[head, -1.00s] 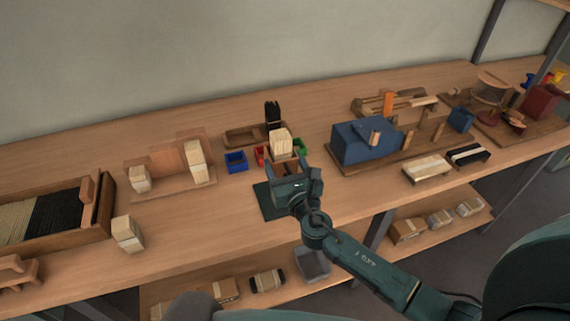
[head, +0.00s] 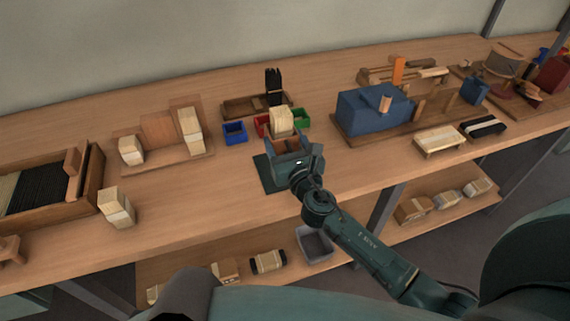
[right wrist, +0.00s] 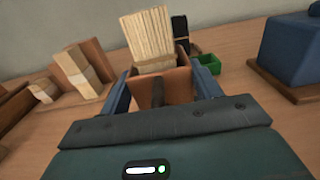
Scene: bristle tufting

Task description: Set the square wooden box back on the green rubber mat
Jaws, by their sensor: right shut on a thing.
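The square wooden box (head: 290,143) is between the fingers of my right gripper (head: 289,150), which is shut on it. A block of pale bristles (head: 281,121) stands up out of the box. In the right wrist view the box (right wrist: 175,85) shows a brown face with a dark upright mark, with the bristles (right wrist: 150,35) above it. The green rubber mat (head: 264,174) lies on the bench, partly hidden behind my gripper. I cannot tell whether the box touches the mat. My left gripper is not in view.
Behind the box are a blue bin (head: 234,132), a green bin (head: 300,119), a partly hidden red bin and a wooden tray (head: 238,106) with black bristles (head: 274,85). A blue block fixture (head: 362,110) stands to the right. Bare bench lies left of the mat.

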